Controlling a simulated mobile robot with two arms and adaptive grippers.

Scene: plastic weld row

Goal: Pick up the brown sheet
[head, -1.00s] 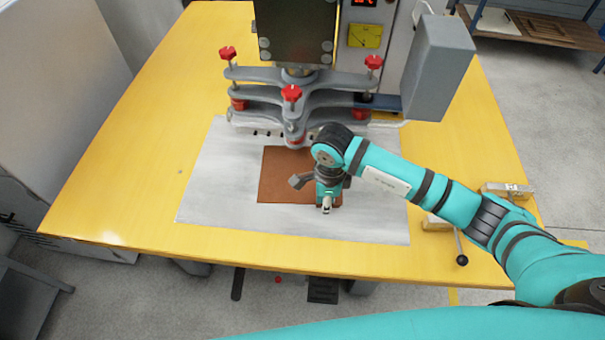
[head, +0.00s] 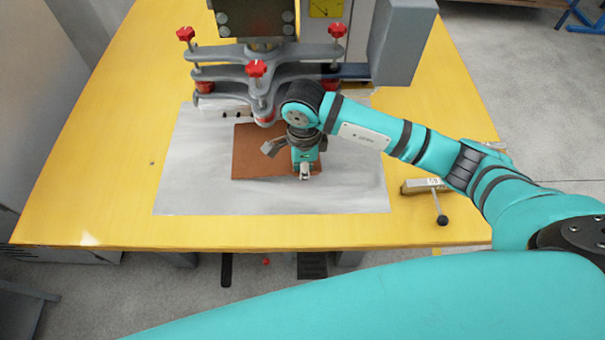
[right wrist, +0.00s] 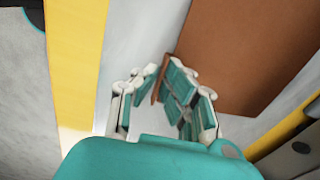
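The brown sheet (head: 255,152) lies on a light grey mat (head: 190,185) in front of the press. My right gripper (head: 304,174) is at the sheet's near right part in the head view and hides some of it. In the right wrist view the sheet (right wrist: 235,50) fills the upper right. There the fingertips of my right gripper (right wrist: 162,84) come close together, with a narrow brown strip between them that looks like the sheet's edge. The sheet looks flat; I cannot tell any lift. My left gripper is not in view.
The press with red knobs (head: 257,68) stands just behind the sheet, close to my right arm. The table's left side is clear.

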